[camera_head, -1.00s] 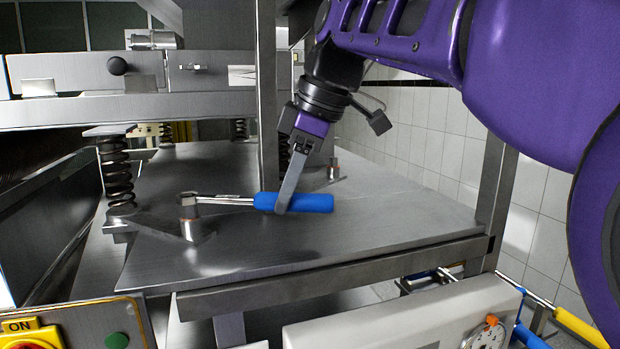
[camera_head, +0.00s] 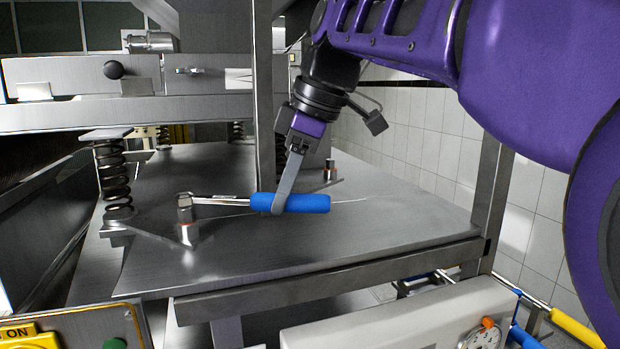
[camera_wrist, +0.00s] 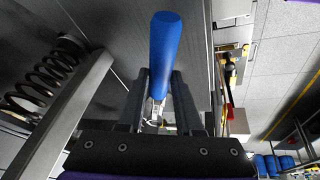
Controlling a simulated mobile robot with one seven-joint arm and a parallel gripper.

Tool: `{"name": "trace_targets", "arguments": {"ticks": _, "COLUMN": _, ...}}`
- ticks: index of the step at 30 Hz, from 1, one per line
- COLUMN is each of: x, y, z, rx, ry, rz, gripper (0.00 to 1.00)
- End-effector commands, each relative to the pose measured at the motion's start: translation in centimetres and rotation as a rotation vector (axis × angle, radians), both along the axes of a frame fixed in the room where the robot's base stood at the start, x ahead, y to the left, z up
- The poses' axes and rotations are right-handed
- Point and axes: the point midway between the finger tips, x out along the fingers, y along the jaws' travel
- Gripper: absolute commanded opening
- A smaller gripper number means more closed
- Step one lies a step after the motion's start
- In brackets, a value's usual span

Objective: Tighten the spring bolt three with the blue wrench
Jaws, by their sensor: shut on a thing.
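The blue wrench (camera_head: 300,203) has a thick blue handle and a thin silver shaft, and lies level in the head view. My gripper (camera_head: 282,205) is shut on the handle near its shaft end. The handle (camera_wrist: 166,50) stands between my fingers in the wrist view. The wrench's silver head (camera_head: 184,207) is at the left end, right over or beside a bolt (camera_head: 189,234) on a flat bracket. I cannot tell whether it is seated on the bolt. Another bolt (camera_head: 329,169) stands farther back, right of my gripper. Which bolt is number three does not show.
A coil spring (camera_head: 113,182) stands left of the wrench. A vertical steel post (camera_head: 265,110) rises close behind my gripper. The steel plate (camera_head: 330,245) is clear in front.

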Motion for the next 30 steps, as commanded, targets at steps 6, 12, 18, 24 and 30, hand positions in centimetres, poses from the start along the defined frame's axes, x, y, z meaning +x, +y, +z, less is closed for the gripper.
{"name": "trace_targets", "arguments": {"ticks": 6, "x": -0.3, "y": 0.1, "z": 2.0, "rx": 0.001, "ry": -0.012, "rz": 0.002, "gripper": 0.0}}
{"name": "trace_targets", "arguments": {"ticks": 12, "x": -0.3, "y": 0.1, "z": 2.9, "rx": 0.001, "ry": -0.014, "rz": 0.003, "gripper": 0.0}}
{"name": "trace_targets", "arguments": {"ticks": 18, "x": -0.2, "y": 0.1, "z": 4.0, "rx": 0.001, "ry": -0.012, "rz": 0.002, "gripper": 0.0}}
{"name": "trace_targets", "arguments": {"ticks": 24, "x": -0.2, "y": 0.1, "z": 4.2, "rx": 0.001, "ry": -0.009, "rz": 0.001, "gripper": 0.0}}
{"name": "trace_targets", "arguments": {"ticks": 30, "x": -0.2, "y": 0.1, "z": 4.2, "rx": 0.0, "ry": -0.008, "rz": 0.002, "gripper": 0.0}}
